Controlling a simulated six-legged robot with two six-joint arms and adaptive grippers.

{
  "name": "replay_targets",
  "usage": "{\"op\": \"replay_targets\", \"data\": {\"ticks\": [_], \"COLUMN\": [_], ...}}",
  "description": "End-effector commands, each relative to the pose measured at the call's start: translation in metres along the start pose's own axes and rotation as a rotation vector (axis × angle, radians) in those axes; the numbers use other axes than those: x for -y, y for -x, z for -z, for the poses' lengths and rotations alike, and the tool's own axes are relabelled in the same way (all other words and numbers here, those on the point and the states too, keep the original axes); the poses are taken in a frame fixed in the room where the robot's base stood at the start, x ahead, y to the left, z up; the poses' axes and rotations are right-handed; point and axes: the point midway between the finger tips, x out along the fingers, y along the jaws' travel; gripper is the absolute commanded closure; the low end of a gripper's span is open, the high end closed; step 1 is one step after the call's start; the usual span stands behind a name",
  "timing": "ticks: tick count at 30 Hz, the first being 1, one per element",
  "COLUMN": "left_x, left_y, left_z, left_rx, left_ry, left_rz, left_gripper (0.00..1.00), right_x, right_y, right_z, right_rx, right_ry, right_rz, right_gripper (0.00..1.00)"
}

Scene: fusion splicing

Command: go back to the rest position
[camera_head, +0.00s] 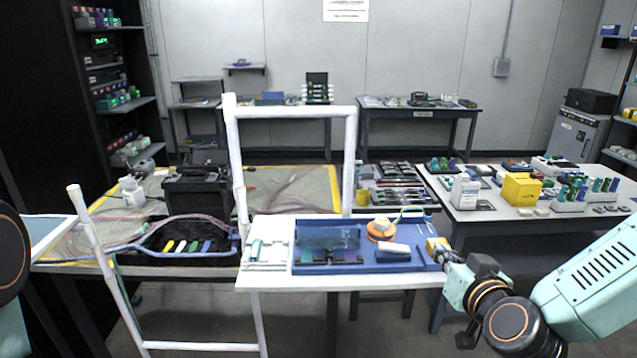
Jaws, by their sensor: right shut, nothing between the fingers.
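My right gripper (447,256) shows at the right edge of the white table, beside the blue tray's right end. It is shut with nothing between its fingers. A small yellow piece (437,246) lies at the tray's right end, close to the fingertips; I cannot tell whether they touch. My right arm comes in from the lower right. Only a dark round joint of my left arm shows at the left edge; the left gripper is out of view.
The blue tray (385,264) on the white table (270,277) holds an orange reel (381,231) and a clear box (328,238). A white pipe frame (237,165) rises behind it. A cluttered white table (480,215) stands at right. Floor space lies between the tables.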

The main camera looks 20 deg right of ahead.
Motion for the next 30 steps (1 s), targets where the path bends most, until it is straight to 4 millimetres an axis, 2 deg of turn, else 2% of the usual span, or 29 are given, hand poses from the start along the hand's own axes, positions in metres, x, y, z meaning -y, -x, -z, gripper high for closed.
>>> {"op": "replay_targets", "data": {"ticks": [4,8,12,17,20,21,24,30], "left_x": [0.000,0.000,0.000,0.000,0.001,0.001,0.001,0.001], "left_y": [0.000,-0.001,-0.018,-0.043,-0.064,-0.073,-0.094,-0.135], "left_z": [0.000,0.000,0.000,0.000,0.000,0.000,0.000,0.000], "left_rx": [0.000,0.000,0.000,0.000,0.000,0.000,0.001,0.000], "left_ry": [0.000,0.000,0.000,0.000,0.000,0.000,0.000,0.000], "left_rz": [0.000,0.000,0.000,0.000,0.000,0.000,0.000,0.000], "left_gripper": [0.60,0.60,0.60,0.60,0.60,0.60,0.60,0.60], "right_x": [0.003,0.014,0.026,0.030,0.029,0.028,0.022,0.006], "right_y": [0.000,0.002,0.008,0.024,0.040,0.049,0.072,0.123], "right_z": [-0.007,-0.032,-0.093,-0.172,-0.232,-0.257,-0.316,-0.418], "right_rx": [0.031,0.154,0.335,0.535,0.679,0.740,0.879,1.114], "right_ry": [-0.060,-0.179,-0.216,-0.202,-0.171,-0.153,-0.102,0.040], "right_rz": [0.014,0.044,0.064,0.058,0.042,0.033,0.009,-0.024], "right_gripper": [1.00,1.00,1.00,1.00,1.00,1.00,1.00,1.00]}}
